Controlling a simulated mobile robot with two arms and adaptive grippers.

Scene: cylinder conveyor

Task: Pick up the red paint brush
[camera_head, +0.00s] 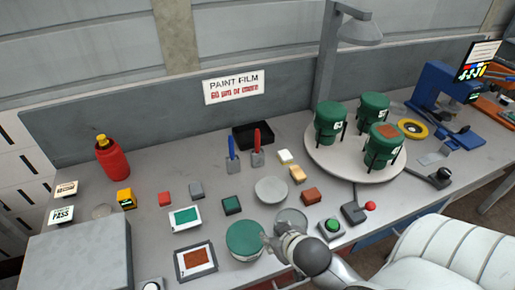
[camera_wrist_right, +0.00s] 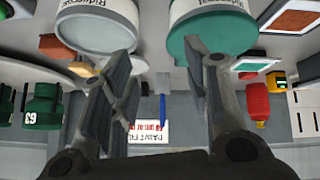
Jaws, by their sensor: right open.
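The red paint brush (camera_head: 257,143) stands upright, handle up, beside the blue brush (camera_head: 231,149), in front of the black tray. I cannot make it out in the right wrist view, where the left-hand finger may hide it. My right gripper (camera_head: 277,240) is low at the front of the bench, by the green-topped can, well in front of the red brush. In the wrist view the right gripper (camera_wrist_right: 160,52) is open and empty, and the blue brush (camera_wrist_right: 162,108) shows between its fingers. My left gripper is not in view.
The green-topped can (camera_head: 245,235) and a grey-topped can (camera_wrist_right: 97,30) stand close to the right gripper. A round grey dish (camera_head: 271,189) and small coloured blocks lie between it and the brushes. A turntable (camera_head: 340,168) with green pots stands right. A black tray (camera_head: 252,133) is behind.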

